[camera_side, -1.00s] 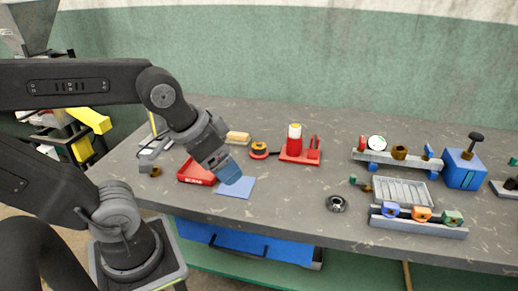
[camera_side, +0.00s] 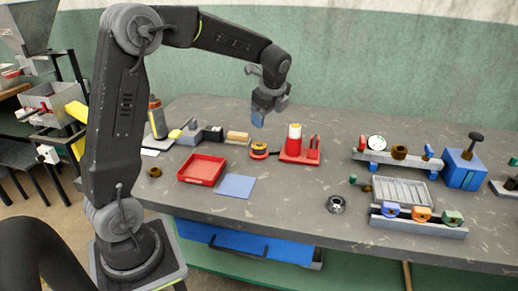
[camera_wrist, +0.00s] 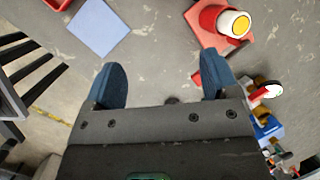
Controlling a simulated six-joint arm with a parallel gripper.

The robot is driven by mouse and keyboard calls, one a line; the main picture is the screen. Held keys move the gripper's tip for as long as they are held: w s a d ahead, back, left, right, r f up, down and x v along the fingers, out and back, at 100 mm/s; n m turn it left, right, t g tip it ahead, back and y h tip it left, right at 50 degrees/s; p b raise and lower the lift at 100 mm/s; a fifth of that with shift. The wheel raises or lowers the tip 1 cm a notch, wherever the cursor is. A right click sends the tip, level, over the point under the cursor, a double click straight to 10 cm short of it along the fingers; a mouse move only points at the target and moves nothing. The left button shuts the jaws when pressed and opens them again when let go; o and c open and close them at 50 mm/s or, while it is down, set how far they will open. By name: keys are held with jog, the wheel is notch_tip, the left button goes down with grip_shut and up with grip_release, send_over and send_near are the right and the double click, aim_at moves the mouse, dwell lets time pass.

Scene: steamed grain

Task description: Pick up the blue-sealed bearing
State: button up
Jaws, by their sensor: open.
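A small blue ring-like piece (camera_side: 390,210), which looks like the blue-sealed bearing, sits at the left end of a grey rack (camera_side: 420,229) on the right of the bench in the side view. An orange piece (camera_side: 421,214) and a green piece (camera_side: 452,218) sit beside it in the same rack. My gripper (camera_side: 258,119) is raised above the bench, well to the left of and behind the rack. The wrist view shows its two blue fingers (camera_wrist: 163,78) apart, with nothing between them.
A red base with a red-and-white canister (camera_side: 294,140) stands near my gripper. A loose dark metal ring (camera_side: 336,204) lies left of the rack. A ribbed tray (camera_side: 400,192) and gauge fixture (camera_side: 376,145) stand behind the rack. A red tray (camera_side: 201,169) and blue mat (camera_side: 237,186) lie left.

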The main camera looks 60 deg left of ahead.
jog(key=w+a+f+m+g, duration=0.1)
jog(key=w+a+f+m, duration=0.2)
jog(key=a+f, duration=0.25)
send_over(260, 144)
jog(key=d, duration=0.2)
jog(key=shift+y, duration=0.3)
jog(key=f, duration=0.4)
jog(key=s+f, duration=0.1)
jog(key=f, duration=0.1)
jog(key=shift+d+f, duration=0.1)
jog(key=shift+d, duration=0.05)
jog(key=shift+w+x, duration=0.2)
jog(key=shift+x, duration=1.4)
jog(key=shift+w+x, duration=0.2)
jog(key=shift+x, duration=1.4)
jog(key=shift+c, duration=0.3)
jog(key=c, duration=1.1)
